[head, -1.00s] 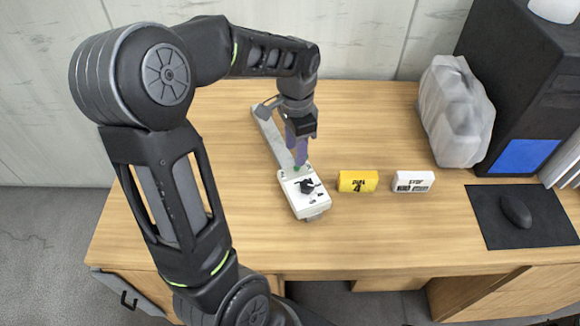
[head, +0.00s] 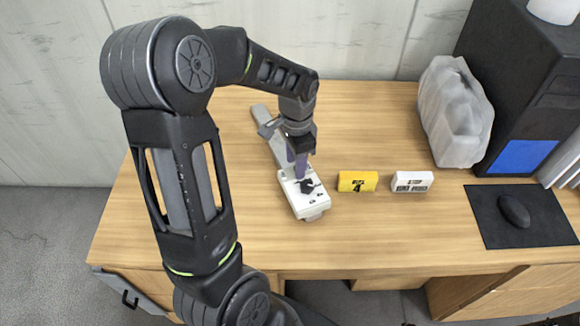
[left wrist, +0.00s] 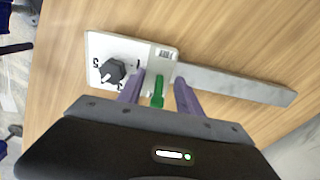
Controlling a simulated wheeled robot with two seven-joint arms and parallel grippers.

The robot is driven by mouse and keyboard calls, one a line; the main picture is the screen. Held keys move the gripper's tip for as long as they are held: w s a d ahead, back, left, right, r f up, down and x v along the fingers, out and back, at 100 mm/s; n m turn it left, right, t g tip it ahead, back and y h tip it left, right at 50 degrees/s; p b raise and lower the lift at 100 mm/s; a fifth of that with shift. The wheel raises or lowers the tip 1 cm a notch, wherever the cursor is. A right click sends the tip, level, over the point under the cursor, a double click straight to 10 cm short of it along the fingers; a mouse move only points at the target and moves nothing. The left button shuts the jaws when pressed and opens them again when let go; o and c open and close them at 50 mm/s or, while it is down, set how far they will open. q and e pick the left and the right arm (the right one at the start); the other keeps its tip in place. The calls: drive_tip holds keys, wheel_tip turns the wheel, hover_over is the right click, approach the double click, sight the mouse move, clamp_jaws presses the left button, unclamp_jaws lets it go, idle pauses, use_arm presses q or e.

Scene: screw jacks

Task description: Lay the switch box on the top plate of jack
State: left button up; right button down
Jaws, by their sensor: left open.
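A white box (head: 308,204) with a black rotary knob (head: 307,186) lies on the desk; it is likely the switch box. It also shows in the left wrist view (left wrist: 150,52). A long grey bar (head: 264,113) adjoins its far end; it also shows in the left wrist view (left wrist: 235,84). My left gripper (head: 301,176) is open, low over the box's far end. In the left wrist view its purple fingers (left wrist: 160,77) stand on either side of a green part (left wrist: 157,92). I cannot tell whether they touch it. I cannot make out a jack for certain.
A yellow block (head: 357,181) marked 4 and a white block (head: 412,181) marked STOP lie right of the box. Farther right are a wrapped bundle (head: 455,115), a black computer case (head: 525,80) and a mouse (head: 514,210) on a mat (head: 485,228). The desk's front is clear.

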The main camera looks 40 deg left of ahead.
use_arm(q)
drive_tip(key=shift+c, duration=0.3)
clamp_jaws()
idle(0.3)
idle(0.9)
